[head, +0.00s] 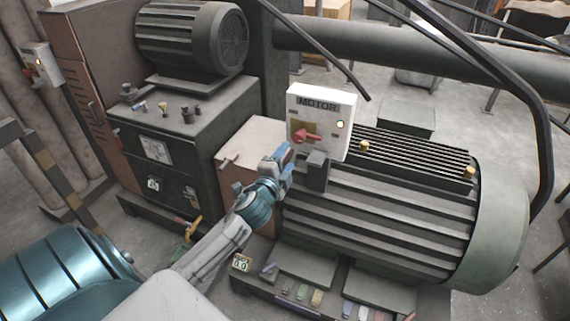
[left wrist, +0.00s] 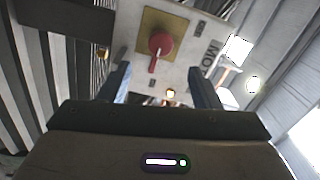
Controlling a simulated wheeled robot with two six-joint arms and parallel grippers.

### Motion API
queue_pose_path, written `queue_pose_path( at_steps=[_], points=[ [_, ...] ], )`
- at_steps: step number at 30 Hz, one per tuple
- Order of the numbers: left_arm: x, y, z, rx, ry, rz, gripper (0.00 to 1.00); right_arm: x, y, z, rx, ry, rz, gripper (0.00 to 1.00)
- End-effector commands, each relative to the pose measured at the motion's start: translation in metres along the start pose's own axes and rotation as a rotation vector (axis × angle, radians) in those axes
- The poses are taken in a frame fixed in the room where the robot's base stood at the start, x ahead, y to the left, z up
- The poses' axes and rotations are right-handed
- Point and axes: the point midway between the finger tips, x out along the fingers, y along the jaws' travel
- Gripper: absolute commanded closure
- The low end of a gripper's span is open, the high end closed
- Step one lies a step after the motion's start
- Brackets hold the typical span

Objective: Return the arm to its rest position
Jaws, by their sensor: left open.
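My left gripper (head: 284,165) reaches in from the lower left in the head view, just below and left of a white box marked MOTOR (head: 333,112). The box carries a red switch handle (head: 307,136) on a yellow plate. In the left wrist view, the two blue fingers of my left gripper (left wrist: 160,88) stand apart with nothing between them. The red handle (left wrist: 161,45) shows ahead of and between the fingers, apart from them. My right gripper is not in view.
A large ribbed motor (head: 390,205) lies under and right of the box. A dark cabinet (head: 180,150) with a smaller motor (head: 195,42) on top stands to the left. A thick pipe (head: 420,55) and dark rails cross behind. Grey floor shows at the lower right.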

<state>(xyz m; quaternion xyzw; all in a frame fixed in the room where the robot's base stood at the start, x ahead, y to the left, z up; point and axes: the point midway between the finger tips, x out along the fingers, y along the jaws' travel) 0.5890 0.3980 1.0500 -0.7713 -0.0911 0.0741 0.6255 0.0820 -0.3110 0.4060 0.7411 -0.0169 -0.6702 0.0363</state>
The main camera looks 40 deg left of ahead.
Motion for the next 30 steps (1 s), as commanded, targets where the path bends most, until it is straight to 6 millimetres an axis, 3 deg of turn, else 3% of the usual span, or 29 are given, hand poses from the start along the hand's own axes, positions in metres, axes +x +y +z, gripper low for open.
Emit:
queue_pose_path(
  at_steps=[17,20,23,26,30],
  points=[
    [-0.002,0.0,0.0,-0.001,-0.001,0.001,0.43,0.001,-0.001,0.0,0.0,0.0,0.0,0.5],
    [-0.001,0.012,0.004,-0.011,-0.008,0.021,0.43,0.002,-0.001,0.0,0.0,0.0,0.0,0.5],
    [0.0,0.051,0.017,-0.049,-0.033,0.085,0.43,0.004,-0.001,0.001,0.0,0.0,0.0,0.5],
    [-0.002,0.113,0.039,-0.113,-0.079,0.188,0.43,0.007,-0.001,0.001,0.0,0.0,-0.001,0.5],
    [-0.022,0.216,0.073,-0.224,-0.164,0.351,0.43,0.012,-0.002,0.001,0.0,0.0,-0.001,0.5]
  ],
)
